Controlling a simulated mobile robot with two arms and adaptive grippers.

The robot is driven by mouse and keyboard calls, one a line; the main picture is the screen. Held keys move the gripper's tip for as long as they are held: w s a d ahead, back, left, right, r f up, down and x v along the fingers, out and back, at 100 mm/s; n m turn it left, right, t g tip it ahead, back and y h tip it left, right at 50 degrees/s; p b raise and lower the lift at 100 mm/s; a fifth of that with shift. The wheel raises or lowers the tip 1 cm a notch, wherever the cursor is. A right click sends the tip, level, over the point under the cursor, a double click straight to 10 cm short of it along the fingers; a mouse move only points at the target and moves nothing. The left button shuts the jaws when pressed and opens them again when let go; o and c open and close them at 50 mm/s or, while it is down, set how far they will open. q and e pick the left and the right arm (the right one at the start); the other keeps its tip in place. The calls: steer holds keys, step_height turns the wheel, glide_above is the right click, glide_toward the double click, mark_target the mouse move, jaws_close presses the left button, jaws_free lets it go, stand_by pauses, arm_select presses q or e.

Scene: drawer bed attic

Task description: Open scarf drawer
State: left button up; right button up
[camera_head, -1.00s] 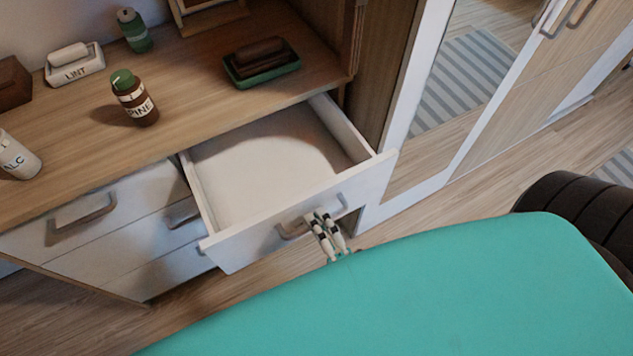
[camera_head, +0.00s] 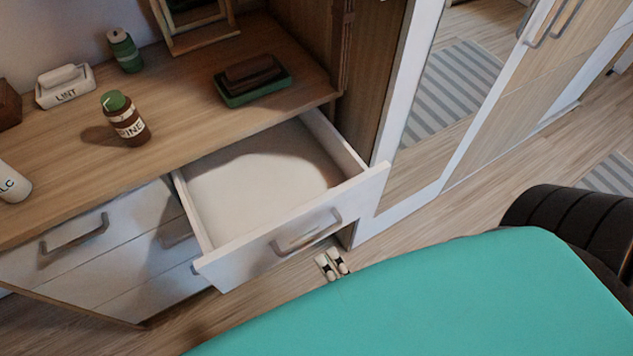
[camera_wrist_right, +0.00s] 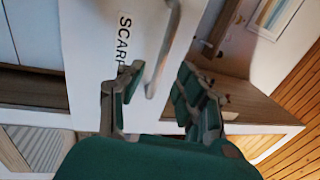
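The scarf drawer (camera_head: 220,262) is pulled out from the dresser's top row in the head view. Its inside (camera_head: 262,180) is pale, with no objects visible. Its front carries a grey bar handle (camera_head: 306,232). In the right wrist view the label "SCARF" shows, partly cut by a finger, on the white drawer front (camera_wrist_right: 93,35), beside the handle (camera_wrist_right: 163,50). My right gripper (camera_head: 331,263) is just below and in front of the handle, apart from it. Its fingers (camera_wrist_right: 165,95) are spread with nothing between them. My left gripper is not in view.
On the wooden dresser top (camera_head: 180,130) stand a brown pine bottle (camera_head: 126,122), a green bottle (camera_head: 125,52), a lint box (camera_head: 66,88) and a dark green tray (camera_head: 253,86) with a brown item. A mirrored wardrobe (camera_head: 440,110) stands right of the drawer.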

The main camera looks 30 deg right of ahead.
steer(key=s, duration=0.3)
steer(key=s+f, duration=0.1)
steer(key=s, duration=0.1)
steer(key=shift+s+d, duration=0.1)
steer(key=shift+s, duration=0.2)
steer(key=shift+f, duration=0.1)
